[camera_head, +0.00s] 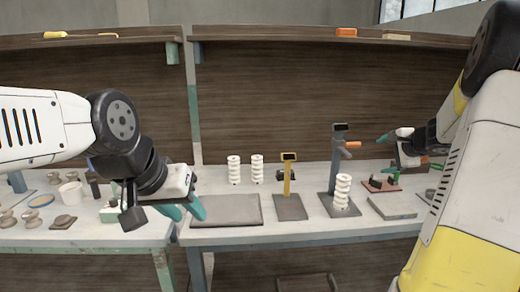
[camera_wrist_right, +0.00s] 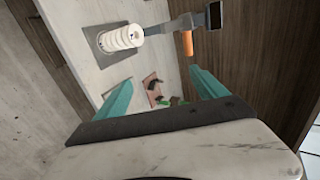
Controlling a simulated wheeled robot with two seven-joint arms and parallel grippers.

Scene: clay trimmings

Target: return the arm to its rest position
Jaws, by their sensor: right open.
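My right gripper (camera_head: 387,151) is in the air over the right part of the workbench, at the right of the tall grey stand. In the right wrist view its two teal fingers (camera_wrist_right: 160,80) are wide apart with nothing between them. My left gripper (camera_head: 185,208) hangs over the left part of the bench, near the front edge. Its teal fingers look spread and empty, partly hidden by its own wrist.
A tall grey stand (camera_head: 337,165) with an orange handle (camera_head: 352,145) and a stack of white rings (camera_head: 342,190) stand close to the right gripper. A yellow stand (camera_head: 289,178), white ring stacks (camera_head: 234,170), a grey slab (camera_head: 395,207) and a dark board (camera_head: 225,210) share the bench.

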